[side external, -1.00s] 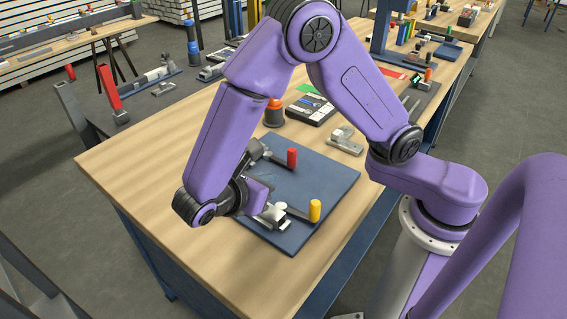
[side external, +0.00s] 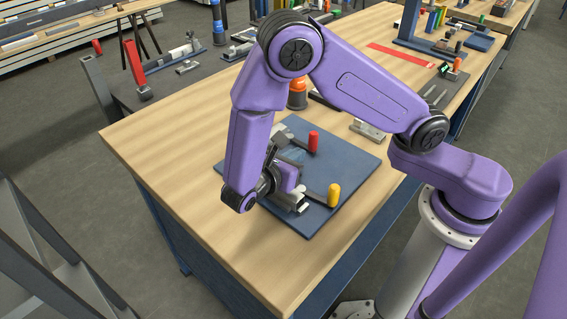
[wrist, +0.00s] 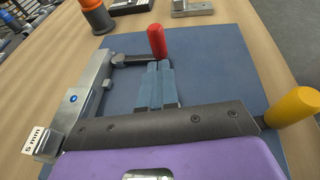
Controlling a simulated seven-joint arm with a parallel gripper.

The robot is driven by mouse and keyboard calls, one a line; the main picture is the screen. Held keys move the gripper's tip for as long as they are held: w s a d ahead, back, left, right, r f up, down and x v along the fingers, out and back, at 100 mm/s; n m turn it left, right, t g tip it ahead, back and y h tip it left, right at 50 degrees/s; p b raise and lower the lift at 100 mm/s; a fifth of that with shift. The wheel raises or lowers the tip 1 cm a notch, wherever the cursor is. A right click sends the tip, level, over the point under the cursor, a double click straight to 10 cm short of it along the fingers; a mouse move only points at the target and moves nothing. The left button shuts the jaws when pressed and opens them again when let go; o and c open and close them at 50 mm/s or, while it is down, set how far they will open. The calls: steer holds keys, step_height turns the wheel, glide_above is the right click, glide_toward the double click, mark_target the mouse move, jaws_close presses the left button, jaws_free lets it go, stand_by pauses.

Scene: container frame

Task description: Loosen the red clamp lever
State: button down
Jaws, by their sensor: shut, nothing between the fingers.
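The red clamp lever (side external: 313,142) stands on a blue plate (side external: 360,167). In the wrist view its upright red grip (wrist: 157,41) sits at the end of a short metal arm, joined to a metal clamp body at left. My gripper (wrist: 160,66) is shut and empty, its blue-grey fingertips just on the near side of the red grip. I cannot tell if they touch it. A lever with a yellow grip (side external: 333,195) stands on the plate's near side; it also shows at right in the wrist view (wrist: 293,107). In the side view my wrist hides much of the clamp and my fingers.
An orange and black container (side external: 297,94) stands behind the plate. A small metal block (side external: 368,131) lies behind the plate, towards the right. The wooden tabletop (side external: 180,140) is clear at left. A label reading 5 mm (wrist: 35,142) shows at left in the wrist view.

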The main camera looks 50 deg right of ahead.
mark_target(313, 141)
steer(key=shift+w+d, duration=0.15)
steer(key=shift+d, duration=0.9)
steer(key=shift+w+d, duration=0.15)
steer(key=shift+d, duration=0.9)
steer(key=shift+s+d+n+t, duration=0.25)
steer(key=shift+d+n+t, duration=0.4)
steer(key=shift+t, duration=0.25)
steer(key=shift+s+d, duration=0.25)
steer(key=shift+d, duration=1.75)
steer(key=shift+w+d+y, duration=0.2)
steer(key=shift+d+y, duration=0.1)
steer(key=shift+d, duration=0.85)
steer(key=shift+w+d, duration=0.4)
steer(key=shift+d, duration=0.4)
